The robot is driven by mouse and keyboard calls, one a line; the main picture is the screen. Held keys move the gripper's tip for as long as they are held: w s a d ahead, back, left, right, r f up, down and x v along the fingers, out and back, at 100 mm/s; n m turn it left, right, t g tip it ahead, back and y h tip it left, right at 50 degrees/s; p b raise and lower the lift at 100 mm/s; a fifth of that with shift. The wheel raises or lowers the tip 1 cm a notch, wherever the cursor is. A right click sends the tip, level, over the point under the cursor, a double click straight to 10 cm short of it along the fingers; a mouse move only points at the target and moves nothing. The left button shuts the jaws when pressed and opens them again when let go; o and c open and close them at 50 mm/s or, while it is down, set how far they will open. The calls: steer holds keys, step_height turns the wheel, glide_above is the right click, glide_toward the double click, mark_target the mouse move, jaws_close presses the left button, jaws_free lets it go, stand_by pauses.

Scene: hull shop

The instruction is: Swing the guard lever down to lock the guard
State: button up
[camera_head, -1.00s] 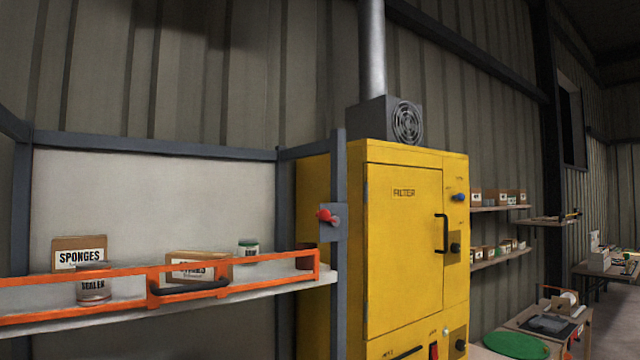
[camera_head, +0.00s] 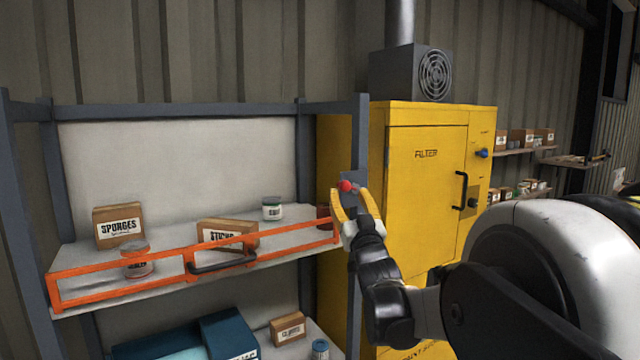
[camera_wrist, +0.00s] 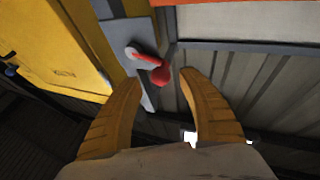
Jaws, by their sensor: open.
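The guard lever (camera_head: 346,186) shows as a red knob on the grey plate at the right post of the shelf rack. In the wrist view the lever (camera_wrist: 160,72) has a red arm running from a pale pivot on the plate to the round red knob. My gripper (camera_head: 351,193) is open at the lever. In the wrist view its two yellow fingers (camera_wrist: 162,88) stand to either side below the knob, with the knob just beyond the gap between their tips. I cannot tell whether they touch it. The orange guard rail (camera_head: 188,264) runs across the front of the upper shelf.
The upper shelf holds a sponges box (camera_head: 120,226), a second box (camera_head: 227,234) and jars. A yellow filter cabinet (camera_head: 426,180) stands close to the right of the post. A lower shelf holds a blue case (camera_head: 228,333) and a small box (camera_head: 288,327).

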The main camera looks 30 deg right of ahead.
mark_target(345, 187)
steer(key=x, duration=0.4)
steer(key=shift+p, duration=0.3)
jaws_close()
